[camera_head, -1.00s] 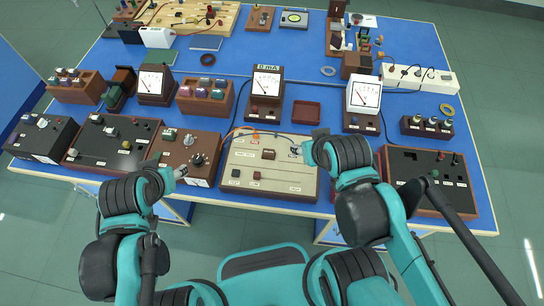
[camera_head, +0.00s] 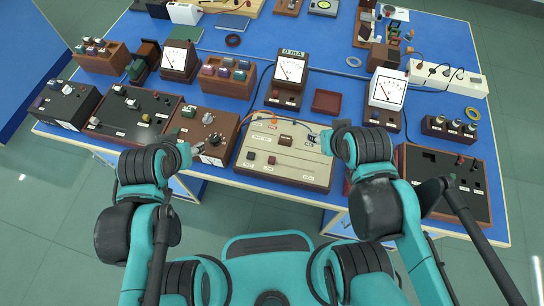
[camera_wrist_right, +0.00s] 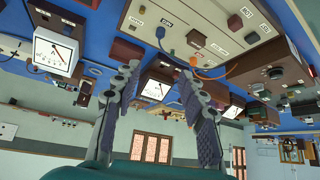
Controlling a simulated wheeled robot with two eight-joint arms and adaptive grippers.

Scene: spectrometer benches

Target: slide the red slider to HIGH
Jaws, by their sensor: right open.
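The cream panel (camera_head: 315,172) carries a brown block (camera_head: 286,140), a dark button (camera_head: 250,155) and a small red block (camera_head: 271,160). A dark panel (camera_head: 425,190) at the right has a small red knob (camera_head: 460,160). I cannot tell which red part is the slider, and no HIGH label is readable. My right gripper (camera_head: 322,138) is by the cream panel's upper right corner, near a blue plug. In the right wrist view it (camera_wrist_right: 160,85) is open and empty, with the panel (camera_wrist_right: 180,15) beyond it. My left gripper (camera_head: 190,152) is beside the brown knob box (camera_head: 185,125); its jaws are unclear.
Meters (camera_head: 290,70) and (camera_head: 386,92) stand behind the cream panel. A red-brown tray (camera_head: 326,102) lies between them. An orange wire (camera_head: 262,121) runs at the panel's back edge. A black panel (camera_head: 110,125) lies at the left. Blue bench top shows between the things.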

